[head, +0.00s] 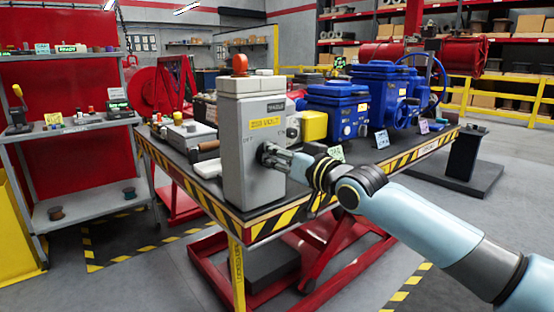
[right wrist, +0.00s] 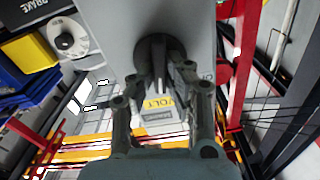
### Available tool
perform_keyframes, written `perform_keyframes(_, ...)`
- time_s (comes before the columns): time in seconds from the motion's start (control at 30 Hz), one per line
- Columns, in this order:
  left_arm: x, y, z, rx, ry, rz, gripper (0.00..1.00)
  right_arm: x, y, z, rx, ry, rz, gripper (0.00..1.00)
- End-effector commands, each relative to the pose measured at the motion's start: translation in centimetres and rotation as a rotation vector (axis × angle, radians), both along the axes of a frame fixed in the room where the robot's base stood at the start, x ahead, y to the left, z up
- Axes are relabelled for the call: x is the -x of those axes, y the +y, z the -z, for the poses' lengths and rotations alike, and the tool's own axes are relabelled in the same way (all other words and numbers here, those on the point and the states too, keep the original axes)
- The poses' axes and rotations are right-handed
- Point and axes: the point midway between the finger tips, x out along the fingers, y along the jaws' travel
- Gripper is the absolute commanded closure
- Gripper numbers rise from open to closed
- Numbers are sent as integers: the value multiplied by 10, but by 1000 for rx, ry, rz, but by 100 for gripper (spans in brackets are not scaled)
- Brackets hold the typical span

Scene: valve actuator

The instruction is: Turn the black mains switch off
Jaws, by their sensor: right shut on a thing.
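The grey switch box (head: 245,165) stands upright on the near corner of the table, with a yellow warning label and the word OFF on its front. The black mains switch (right wrist: 152,48) is a round knob on that front face; in the head view it is mostly hidden behind my gripper. My right gripper (head: 270,154) reaches in from the right and is shut on the switch. In the right wrist view its fingers (right wrist: 160,85) stand on either side of the knob's grip. The switch's exact angle is hard to tell. My left gripper is not in view.
A yellow box (head: 314,126) and blue valve actuators (head: 337,108) stand behind and right of the switch box. The table (head: 290,217) has a black-and-yellow striped edge. A grey shelf (head: 90,199) stands at left. The floor in front is clear.

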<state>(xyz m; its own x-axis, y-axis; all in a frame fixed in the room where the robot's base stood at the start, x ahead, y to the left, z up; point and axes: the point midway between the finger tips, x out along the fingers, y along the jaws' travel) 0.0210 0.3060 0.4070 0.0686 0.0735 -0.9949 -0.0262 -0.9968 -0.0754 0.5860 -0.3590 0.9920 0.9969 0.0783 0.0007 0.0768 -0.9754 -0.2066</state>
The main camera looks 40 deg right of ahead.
Motion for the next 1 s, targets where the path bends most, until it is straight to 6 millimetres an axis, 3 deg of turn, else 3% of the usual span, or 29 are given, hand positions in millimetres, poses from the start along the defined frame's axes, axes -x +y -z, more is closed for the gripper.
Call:
perform_keyframes(0.6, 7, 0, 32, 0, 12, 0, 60, 1, 4, 5, 580, -41, -1, 100)
perform_keyframes(1.0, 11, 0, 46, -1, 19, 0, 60, 1, 5, 5, 855, -61, -1, 100)
